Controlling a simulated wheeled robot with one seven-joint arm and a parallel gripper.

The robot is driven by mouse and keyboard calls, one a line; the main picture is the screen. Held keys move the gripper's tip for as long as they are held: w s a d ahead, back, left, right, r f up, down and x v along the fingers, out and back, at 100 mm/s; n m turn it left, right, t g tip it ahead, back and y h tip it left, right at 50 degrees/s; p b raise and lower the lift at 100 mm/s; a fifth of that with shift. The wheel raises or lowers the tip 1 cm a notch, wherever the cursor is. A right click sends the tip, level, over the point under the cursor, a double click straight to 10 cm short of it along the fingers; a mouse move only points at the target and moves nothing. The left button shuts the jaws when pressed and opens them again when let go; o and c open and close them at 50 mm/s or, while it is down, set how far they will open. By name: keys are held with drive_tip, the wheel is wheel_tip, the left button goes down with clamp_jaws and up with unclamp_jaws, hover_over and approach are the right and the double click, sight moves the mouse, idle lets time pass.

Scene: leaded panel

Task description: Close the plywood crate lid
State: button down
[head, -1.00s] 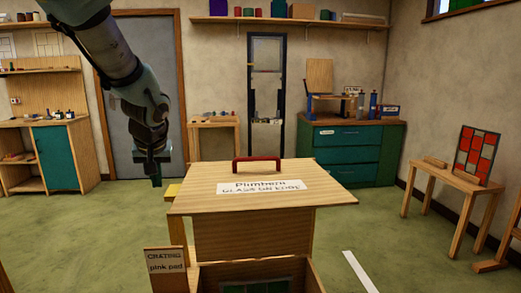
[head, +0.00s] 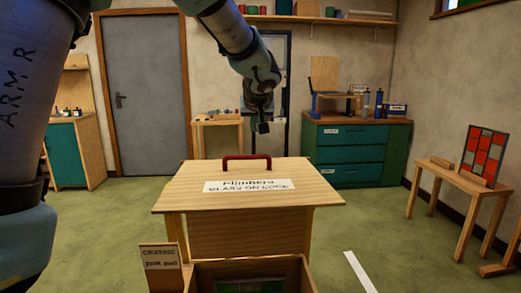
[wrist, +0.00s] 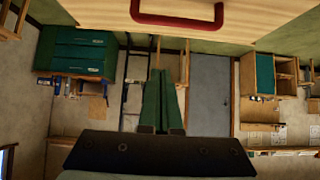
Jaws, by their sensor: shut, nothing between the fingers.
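The plywood crate (head: 250,246) stands low in front of me in the head view. Its lid (head: 190,193) is raised and tilted back behind the open box, with a printed label (head: 248,186) and a red handle (head: 246,158) at its far edge. A green panel lies inside the crate, partly cut off by the frame. My gripper (head: 262,127) is shut and empty, above and beyond the lid's handle. In the wrist view, the fingers (wrist: 161,128) are together, and the red handle (wrist: 178,22) lies past them at the top, apart from them.
A green cabinet (head: 352,158) is against the back wall. A small table (head: 447,190) with a red panel (head: 484,153) is at the right.

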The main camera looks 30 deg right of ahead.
drive_tip(key=p+x, duration=0.3)
drive_tip(key=x, duration=0.6)
drive_tip(key=shift+w+d, duration=0.2)
drive_tip(key=shift+s+a+f, duration=0.25)
drive_tip(key=shift+s+f, duration=0.55)
drive_tip(key=shift+s+a+f, duration=0.4)
drive_tip(key=shift+s+f, duration=0.1)
drive_tip(key=shift+s, duration=0.15)
drive_tip(key=shift+b, duration=0.35)
